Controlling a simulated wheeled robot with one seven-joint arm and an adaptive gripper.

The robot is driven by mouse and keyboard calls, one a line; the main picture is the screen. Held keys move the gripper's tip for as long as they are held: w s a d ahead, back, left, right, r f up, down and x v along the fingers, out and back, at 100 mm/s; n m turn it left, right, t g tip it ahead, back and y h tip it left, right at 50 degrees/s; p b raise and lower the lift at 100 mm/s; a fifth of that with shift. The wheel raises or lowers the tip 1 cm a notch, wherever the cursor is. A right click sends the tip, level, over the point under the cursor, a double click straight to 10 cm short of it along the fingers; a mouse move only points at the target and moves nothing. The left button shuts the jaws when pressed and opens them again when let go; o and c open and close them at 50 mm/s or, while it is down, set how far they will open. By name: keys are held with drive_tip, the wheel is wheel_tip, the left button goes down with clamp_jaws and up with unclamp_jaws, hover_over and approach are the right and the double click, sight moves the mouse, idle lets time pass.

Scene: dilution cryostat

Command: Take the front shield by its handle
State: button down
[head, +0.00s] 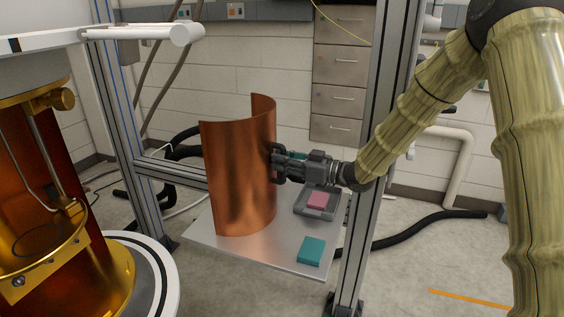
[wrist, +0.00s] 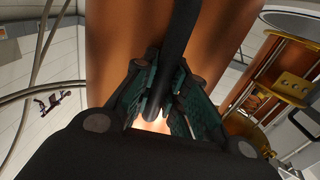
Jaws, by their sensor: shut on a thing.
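The front shield (head: 238,170) is a curved copper half-cylinder. It stands upright on the metal shelf (head: 262,257) in the head view, and its copper wall (wrist: 118,30) fills the upper middle of the wrist view. Its dark handle (wrist: 178,35) runs down between the fingers in the wrist view. My gripper (head: 278,161) comes from the right in the head view, and its fingers (wrist: 160,100) are shut on the handle. From these views I cannot tell whether the shield's lower edge touches the shelf.
A teal block (head: 311,251) lies on the shelf's front right. A pink block (head: 317,200) sits in a grey tray (head: 301,208) behind it. An aluminium post (head: 369,190) stands close to my arm. The gold cryostat (head: 90,270) is at the left.

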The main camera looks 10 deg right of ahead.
sight(273, 129)
drive_tip(key=shift+r+p, duration=0.5)
drive_tip(key=shift+r, duration=0.15)
drive_tip(key=shift+r+p, duration=3.2)
drive_tip(key=shift+r, duration=0.95)
